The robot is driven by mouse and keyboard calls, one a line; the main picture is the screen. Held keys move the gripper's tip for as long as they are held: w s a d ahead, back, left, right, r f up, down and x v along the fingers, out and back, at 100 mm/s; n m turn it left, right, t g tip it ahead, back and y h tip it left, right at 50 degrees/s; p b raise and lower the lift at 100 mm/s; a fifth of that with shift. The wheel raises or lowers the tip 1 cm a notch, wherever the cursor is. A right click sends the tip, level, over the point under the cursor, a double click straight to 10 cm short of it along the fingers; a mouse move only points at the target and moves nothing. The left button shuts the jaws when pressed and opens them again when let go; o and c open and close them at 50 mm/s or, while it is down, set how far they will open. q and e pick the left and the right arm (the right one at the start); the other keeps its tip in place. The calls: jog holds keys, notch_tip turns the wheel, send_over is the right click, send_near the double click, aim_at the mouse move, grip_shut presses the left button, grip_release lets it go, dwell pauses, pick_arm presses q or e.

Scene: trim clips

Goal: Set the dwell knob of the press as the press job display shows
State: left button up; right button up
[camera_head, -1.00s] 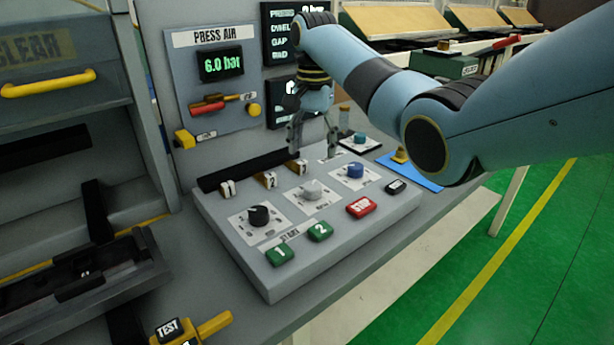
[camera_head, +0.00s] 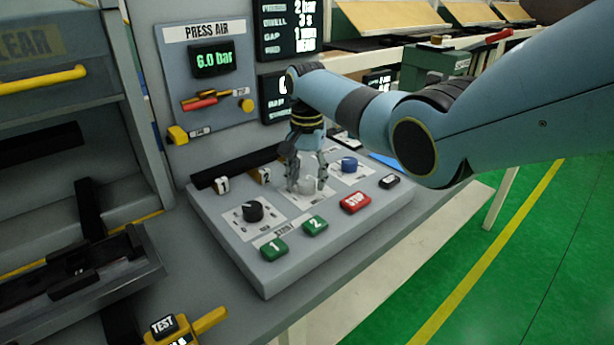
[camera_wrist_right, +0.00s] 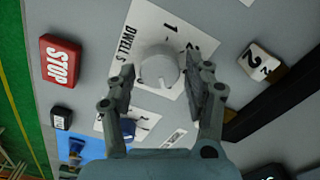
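The press job display (camera_head: 290,28) at the top of the head view reads DWELL 3 s; its top line reads 2 bar. The dwell knob (camera_wrist_right: 159,68) is pale grey, on a white plate (camera_wrist_right: 147,25) marked DWELL S in the right wrist view. Its white pointer line faces the bottom of that view; which number it marks I cannot tell. My right gripper (camera_wrist_right: 162,74) is open, one finger on each side of the knob, with small gaps showing. In the head view my right gripper (camera_head: 307,184) partly hides the knob. My left gripper is not in view.
On the console (camera_head: 340,223) are a black knob (camera_head: 253,211), a blue knob (camera_head: 349,165), green buttons 1 (camera_head: 274,248) and 2 (camera_head: 314,225), and a red STOP button (camera_head: 355,202). Numbered blocks stand behind, including block 2 (camera_wrist_right: 262,65), near my right finger.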

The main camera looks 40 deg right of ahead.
jog(key=c, duration=0.8)
jog(key=shift+c, duration=0.2)
jog(key=shift+r+n+p, duration=0.1)
jog(key=shift+n+p, duration=0.2)
jog(key=shift+n, duration=0.1)
jog(key=shift+n+p, duration=0.35)
jog(key=shift+n, duration=0.25)
jog(key=shift+n+p, duration=0.55)
jog(key=shift+n, duration=0.65)
jog(key=n+p, duration=0.1)
jog(key=n, duration=0.4)
jog(key=shift+w+a, duration=0.1)
jog(key=shift+n, duration=0.3)
